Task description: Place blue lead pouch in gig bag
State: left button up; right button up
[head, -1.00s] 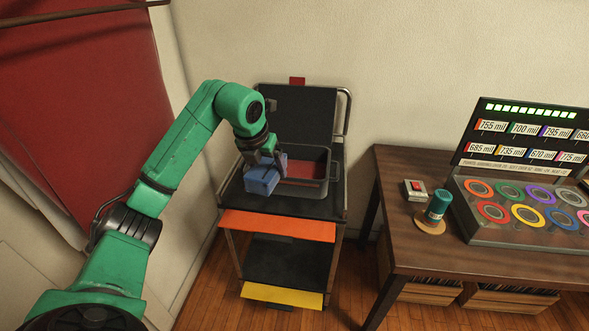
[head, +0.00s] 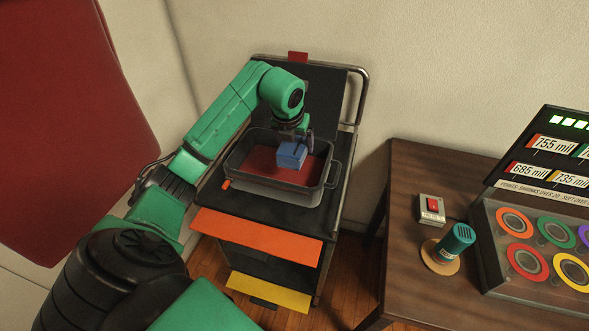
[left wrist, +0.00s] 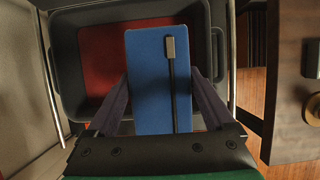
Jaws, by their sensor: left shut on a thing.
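The gig bag (head: 233,174) is a dark open-topped case with a red inside, on the top shelf of a black cart. It also shows in the left wrist view (left wrist: 66,62). My left gripper (head: 292,140) is shut on the blue lead pouch (head: 290,155), which hangs over the right part of the bag's opening. In the left wrist view the pouch (left wrist: 147,75) sits between the two fingers (left wrist: 160,100), with a dark strap and grey tab on its face. I cannot tell whether it touches the bag's floor. My right gripper is not in view.
The cart (head: 230,210) has orange and yellow panels on its front and a metal rail behind. To the right, a wooden table (head: 400,255) holds a red-switch box (head: 432,208), a teal cylinder (head: 456,243) and a console (head: 540,235). A wall stands behind.

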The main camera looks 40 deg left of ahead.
aim_at(290, 152)
pick_arm(q)
jog(key=f, duration=0.7)
jog(key=shift+w+f+p, duration=0.3)
jog(key=shift+w+f, duration=0.05)
jog(key=shift+w, duration=0.05)
jog(key=shift+s+f, duration=0.1)
jog(key=shift+f, duration=0.25)
notch_tip(290, 152, down, 4)
jog(key=shift+r, duration=0.1)
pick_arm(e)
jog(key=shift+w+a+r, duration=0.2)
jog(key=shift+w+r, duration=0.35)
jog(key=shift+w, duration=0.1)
pick_arm(q)
jog(key=o, duration=1.1)
jog(key=shift+o, duration=0.4)
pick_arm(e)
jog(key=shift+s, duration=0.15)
pick_arm(q)
jog(key=v, duration=1.2)
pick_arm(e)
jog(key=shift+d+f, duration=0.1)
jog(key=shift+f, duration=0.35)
